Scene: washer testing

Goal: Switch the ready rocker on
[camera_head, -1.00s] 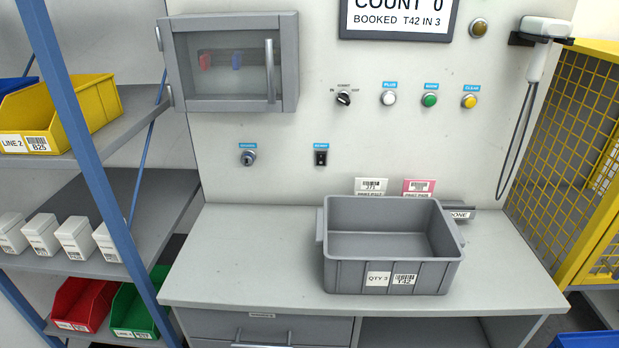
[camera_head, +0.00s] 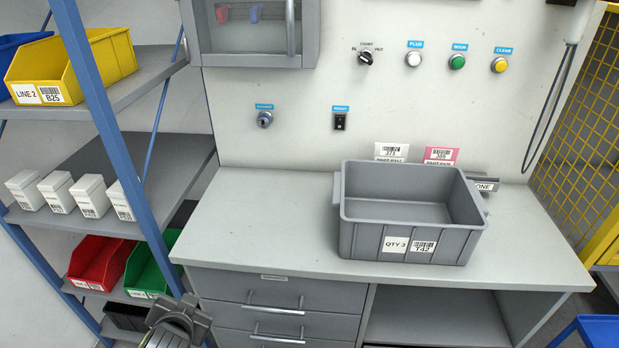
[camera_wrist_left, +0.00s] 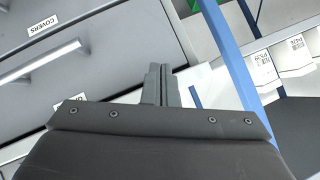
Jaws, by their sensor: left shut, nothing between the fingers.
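The ready rocker (camera_head: 340,122) is a small black switch under a blue label on the upright panel, above the back of the worktop. Which way it is tipped is too small to tell. My left gripper (camera_head: 182,312) shows at the bottom of the head view, low in front of the drawers and far below the rocker. In the left wrist view its fingers (camera_wrist_left: 161,85) are shut together with nothing between them, near a drawer front with a COVERS label. My right gripper is not in view.
A grey bin (camera_head: 400,241) stands on the worktop (camera_head: 255,225). A key switch (camera_head: 264,119), a rotary selector (camera_head: 365,58) and white, green and yellow buttons are near the rocker. A blue shelf post (camera_head: 105,130) stands at left. The worktop's left half is clear.

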